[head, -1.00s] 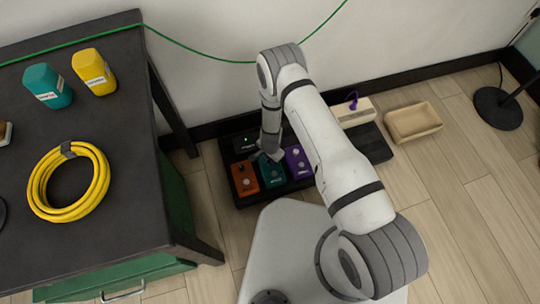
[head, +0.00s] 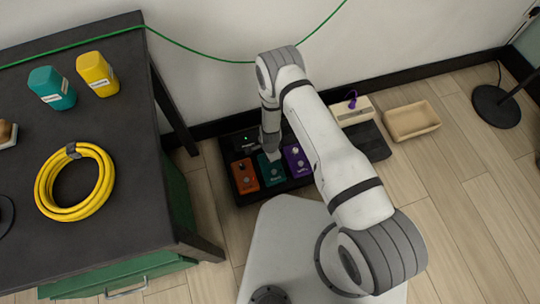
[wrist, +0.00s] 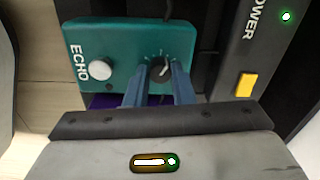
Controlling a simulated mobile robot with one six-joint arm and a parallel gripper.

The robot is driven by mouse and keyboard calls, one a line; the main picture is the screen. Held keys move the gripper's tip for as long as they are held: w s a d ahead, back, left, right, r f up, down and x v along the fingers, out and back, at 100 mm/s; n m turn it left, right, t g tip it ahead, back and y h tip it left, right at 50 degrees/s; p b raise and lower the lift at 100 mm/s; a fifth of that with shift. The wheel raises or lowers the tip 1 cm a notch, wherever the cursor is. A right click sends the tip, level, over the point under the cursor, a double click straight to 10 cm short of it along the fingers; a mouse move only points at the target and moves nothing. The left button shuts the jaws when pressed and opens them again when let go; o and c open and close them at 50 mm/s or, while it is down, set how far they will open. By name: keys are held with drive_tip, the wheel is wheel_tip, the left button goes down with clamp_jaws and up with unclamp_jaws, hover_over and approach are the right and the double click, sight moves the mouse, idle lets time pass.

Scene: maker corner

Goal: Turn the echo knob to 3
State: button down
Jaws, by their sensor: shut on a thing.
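The teal echo pedal (head: 271,175) sits between an orange and a purple pedal on a dark board on the floor. In the wrist view the pedal (wrist: 112,40) shows the word ECHO, a round silver footswitch (wrist: 101,71) and a small dark knob (wrist: 160,71) with a pale pointer line and marks around it. My gripper (wrist: 159,84) has its two blue-grey fingers on either side of the knob, shut on it. The numbers by the marks are too small to read. In the head view my wrist hides the knob.
The orange pedal (head: 245,178) and purple pedal (head: 297,161) stand close on both sides. A power unit (wrist: 237,60) with a yellow switch and green light is beside the echo pedal. A dark workbench (head: 115,170) stands at left; a wooden tray (head: 411,121) lies on the floor at right.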

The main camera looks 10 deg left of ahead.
drive_tip(key=shift+w+a, duration=0.1)
drive_tip(key=shift+w, duration=0.05)
drive_tip(key=c, duration=1.2)
unclamp_jaws()
drive_tip(key=shift+c, duration=0.2)
drive_tip(key=r+p, duration=0.1)
drive_tip(key=r, duration=0.3)
drive_tip(key=r+p, duration=0.2)
drive_tip(key=r, duration=0.1)
drive_tip(key=shift+s+d+r, duration=0.2)
drive_tip(key=shift+r, duration=0.2)
drive_tip(key=shift+r, duration=0.1)
